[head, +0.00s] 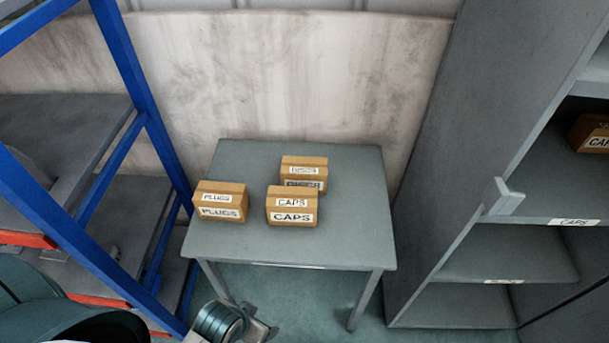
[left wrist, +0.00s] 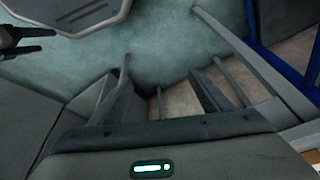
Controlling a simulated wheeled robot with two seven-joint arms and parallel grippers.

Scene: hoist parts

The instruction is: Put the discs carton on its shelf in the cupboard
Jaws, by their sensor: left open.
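The discs carton (head: 304,166) stands on the grey table (head: 345,230), towards its back. It is a brown box with white labels on its top and front. The caps carton in front hides its lower front. My left gripper (left wrist: 163,92) shows in the left wrist view, pointing down with its fingers apart and nothing between them. The discs carton is not in that view. The cupboard (head: 425,180) stands open on the right in the head view, with labelled shelves. I cannot read a discs label there.
The caps carton (head: 292,206) stands close in front of the discs carton. The plugs carton (head: 221,201) is to their left. A blue-framed rack (head: 125,50) stands left of the table. Another carton (head: 588,133) sits on a cupboard shelf. The table's right half is clear.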

